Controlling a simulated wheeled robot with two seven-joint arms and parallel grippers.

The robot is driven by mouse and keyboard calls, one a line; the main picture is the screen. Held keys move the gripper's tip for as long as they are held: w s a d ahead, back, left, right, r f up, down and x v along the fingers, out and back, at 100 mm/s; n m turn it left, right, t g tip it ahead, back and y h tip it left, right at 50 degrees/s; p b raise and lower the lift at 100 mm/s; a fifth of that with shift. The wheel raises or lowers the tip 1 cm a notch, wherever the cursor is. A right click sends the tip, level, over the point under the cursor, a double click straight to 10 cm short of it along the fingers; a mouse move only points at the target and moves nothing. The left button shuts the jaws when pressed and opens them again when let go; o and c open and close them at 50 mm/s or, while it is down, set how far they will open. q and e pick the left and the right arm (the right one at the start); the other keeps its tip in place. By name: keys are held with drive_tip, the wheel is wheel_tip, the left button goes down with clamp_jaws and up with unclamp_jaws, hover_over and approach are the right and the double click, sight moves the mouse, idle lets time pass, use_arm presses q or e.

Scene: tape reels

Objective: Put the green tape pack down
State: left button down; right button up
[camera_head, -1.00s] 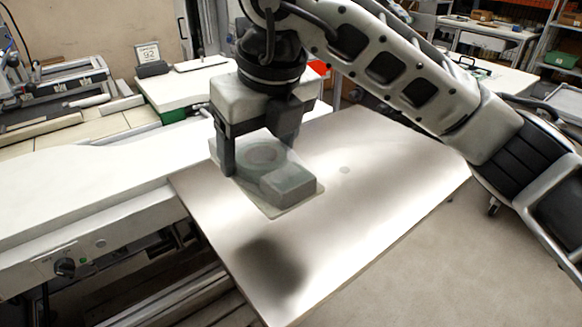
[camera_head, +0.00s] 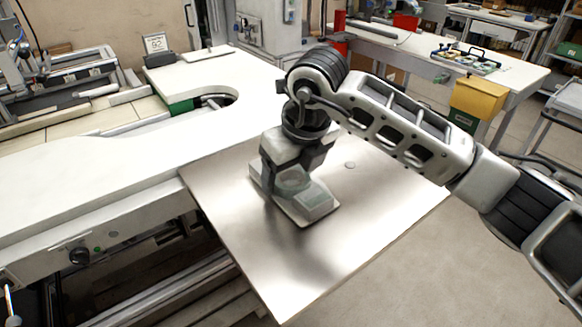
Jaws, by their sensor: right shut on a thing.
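The fingers and gripper body hide the pack's rear part. The pack looks level and at or very near the plate; I cannot tell whether it touches. My left gripper is out of view.
The plate is bare in front of the pack and to its right, apart from a small round mark (camera_head: 350,165). A white worktop (camera_head: 90,185) adjoins its left edge. Behind stand a sign (camera_head: 157,45) and a bench with a yellow bin (camera_head: 478,98).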

sight(303, 187)
drive_tip(key=o, duration=0.7)
drive_tip(key=shift+f, duration=0.15)
drive_tip(key=shift+c, duration=0.2)
drive_tip(key=o, duration=0.4)
drive_tip(key=shift+r, duration=0.6)
drive_tip(key=b+v, duration=0.1)
drive_tip(key=v, duration=1)
drive_tip(key=shift+s, duration=0.1)
